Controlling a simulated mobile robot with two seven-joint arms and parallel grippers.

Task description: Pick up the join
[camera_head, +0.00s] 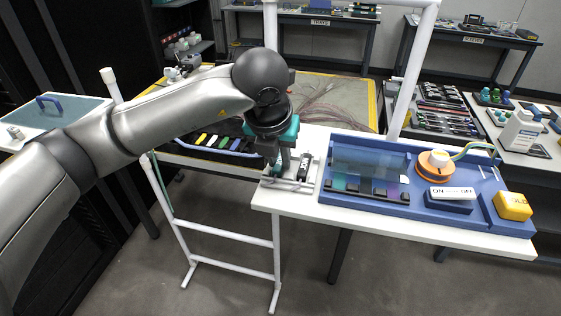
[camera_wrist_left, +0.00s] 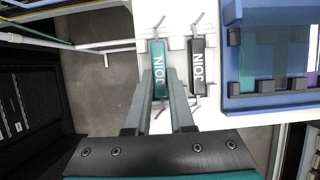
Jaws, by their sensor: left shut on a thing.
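My left gripper (camera_wrist_left: 161,84) is shut on the near end of the teal join, with a finger on each side. In the head view my left gripper (camera_head: 278,168) reaches down at the table's left end and hides most of the teal join. The black join (camera_head: 304,168) stands just right of it, apart from the fingers. My right gripper is not in view.
A blue tray (camera_head: 340,201) with a clear cover, an orange round piece (camera_head: 433,168), an ON/OFF block (camera_head: 450,193) and a yellow block (camera_head: 512,206) sits right of the joins. A white pipe frame (camera_head: 225,236) stands below left. Coloured strips (camera_head: 220,143) lie behind my arm.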

